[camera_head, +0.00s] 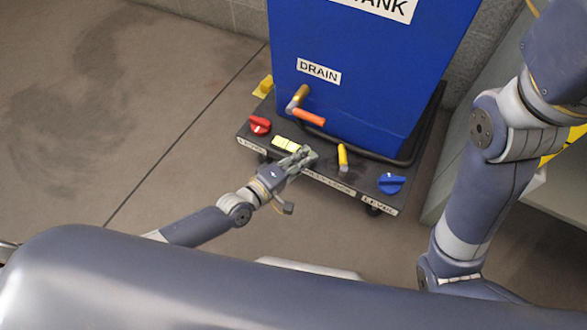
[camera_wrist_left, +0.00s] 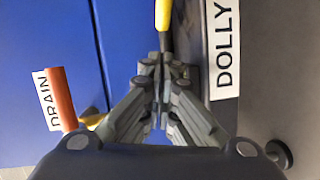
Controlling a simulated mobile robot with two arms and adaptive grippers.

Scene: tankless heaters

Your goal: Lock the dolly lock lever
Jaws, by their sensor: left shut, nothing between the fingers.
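The yellow dolly lock lever (camera_head: 343,157) stands near the front edge of the dolly (camera_head: 385,192), below the blue tank. In the left wrist view the yellow lever (camera_wrist_left: 163,14) is at the top, just beyond my fingertips, beside a white label (camera_wrist_left: 223,48) reading "DOLLY". My left gripper (camera_head: 306,156) is low over the dolly's front edge, to the left of the lever in the head view. Its fingers (camera_wrist_left: 163,66) are closed together with nothing between them. Contact with the lever cannot be made out. My right gripper is out of view.
The blue tank (camera_head: 365,80) has a drain valve with an orange handle (camera_head: 309,116). A red knob (camera_head: 260,124) and yellow piece (camera_head: 286,144) sit left on the dolly, a blue knob (camera_head: 391,182) right. A grey cabinet (camera_head: 480,135) stands at right. Floor at left is clear.

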